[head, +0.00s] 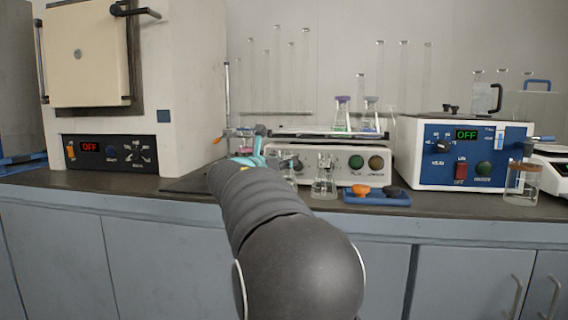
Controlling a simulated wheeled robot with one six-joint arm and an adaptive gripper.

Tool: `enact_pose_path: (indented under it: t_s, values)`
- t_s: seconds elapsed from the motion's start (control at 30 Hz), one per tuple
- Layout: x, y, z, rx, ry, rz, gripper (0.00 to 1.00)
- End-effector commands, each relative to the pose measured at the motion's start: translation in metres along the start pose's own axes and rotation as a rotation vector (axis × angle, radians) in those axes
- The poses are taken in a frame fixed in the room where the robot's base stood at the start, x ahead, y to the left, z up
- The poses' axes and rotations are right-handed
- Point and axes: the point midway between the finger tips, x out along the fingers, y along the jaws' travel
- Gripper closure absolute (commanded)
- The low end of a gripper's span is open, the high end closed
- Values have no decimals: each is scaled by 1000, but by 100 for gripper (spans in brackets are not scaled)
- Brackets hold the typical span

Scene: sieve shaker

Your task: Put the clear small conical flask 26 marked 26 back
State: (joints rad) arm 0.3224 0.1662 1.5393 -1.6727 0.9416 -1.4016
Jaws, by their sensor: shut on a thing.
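My gripper (252,154) shows teal fingers at the far end of my dark arm, over the bench in front of the shaker. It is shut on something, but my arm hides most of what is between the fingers. A clear small conical flask (323,181) stands upright on the bench to the right of my gripper, apart from it. Another piece of clear glass (290,171) shows partly behind my arm, between the gripper and that flask. No number 26 is readable on any glass, so I cannot tell which is flask 26.
The shaker (336,164) carries flasks with purple (342,99) and grey-violet collars on its platform. A blue tray (377,199) with orange and dark stoppers lies in front. A water bath (463,157), a beaker (521,187) and an oven (190,90) flank it.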

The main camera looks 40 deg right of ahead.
Motion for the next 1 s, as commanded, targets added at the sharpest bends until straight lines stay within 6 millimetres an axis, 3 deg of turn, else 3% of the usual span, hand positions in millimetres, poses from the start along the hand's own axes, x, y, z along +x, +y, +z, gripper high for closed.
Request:
enact_pose_path:
  t_s: [0.17,0.2,0.27,0.3,0.67,0.87,1.0]
  values:
    - [0,0,-5,0,0,-1,100]
    - [0,0,-4,0,0,-1,55]
    - [0,0,-4,0,0,-1,40]
    - [0,0,-4,0,0,-1,38]
    - [0,0,2,0,0,-1,38]
    - [-28,0,1,0,0,3,38]
    - [-57,1,1,-1,0,5,38]
